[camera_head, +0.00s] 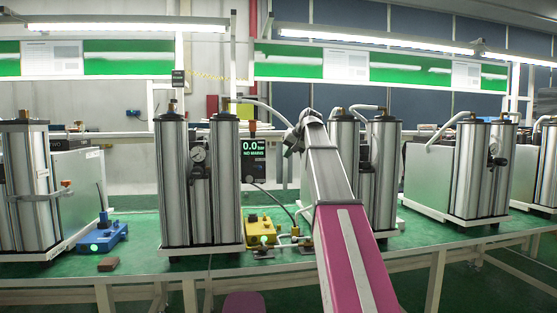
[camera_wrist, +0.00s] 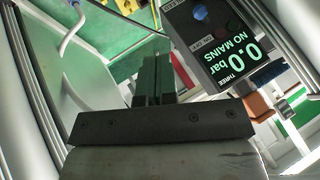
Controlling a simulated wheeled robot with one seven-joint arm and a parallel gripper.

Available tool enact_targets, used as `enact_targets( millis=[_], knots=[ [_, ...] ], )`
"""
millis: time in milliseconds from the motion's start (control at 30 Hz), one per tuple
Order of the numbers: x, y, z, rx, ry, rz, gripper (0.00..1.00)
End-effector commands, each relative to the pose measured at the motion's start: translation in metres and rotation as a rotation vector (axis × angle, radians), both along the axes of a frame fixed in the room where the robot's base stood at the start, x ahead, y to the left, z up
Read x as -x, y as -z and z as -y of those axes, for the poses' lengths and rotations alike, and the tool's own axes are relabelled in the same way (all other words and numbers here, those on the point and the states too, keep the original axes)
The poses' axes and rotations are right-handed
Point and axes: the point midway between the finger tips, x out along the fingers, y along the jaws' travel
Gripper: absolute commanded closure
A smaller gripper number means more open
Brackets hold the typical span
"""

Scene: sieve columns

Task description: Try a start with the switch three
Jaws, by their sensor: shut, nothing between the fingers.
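A black control box (camera_head: 254,160) hangs beside a pair of metal columns in the head view; its display reads 0.0 bar, NO MAINS. In the wrist view the box (camera_wrist: 225,45) appears turned over, with the label THREE by the display. A round blue knob (camera_wrist: 200,12) sits on the same face, with small lettering beside it. My gripper (camera_head: 290,142) is raised just right of the box in the head view. In the wrist view its dark fingers (camera_wrist: 153,75) are together and empty, apart from the box and knob.
Metal column pairs (camera_head: 200,190) stand along the green bench (camera_head: 140,262). A brown block (camera_head: 108,264) lies near the front edge. Columns flank my gripper closely.

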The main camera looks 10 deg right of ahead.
Motion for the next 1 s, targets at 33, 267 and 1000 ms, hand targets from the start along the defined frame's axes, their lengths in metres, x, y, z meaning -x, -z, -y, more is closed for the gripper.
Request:
enact_targets(
  millis=[33, 267, 1000],
  knots=[
    [-0.004, 0.006, -0.003, 0.0, 0.0, -0.001, 1.0],
    [-0.024, 0.038, -0.02, -0.001, -0.002, -0.003, 1.0],
    [-0.052, 0.061, -0.075, 0.0, 0.0, 0.0, 1.0]
  ],
)
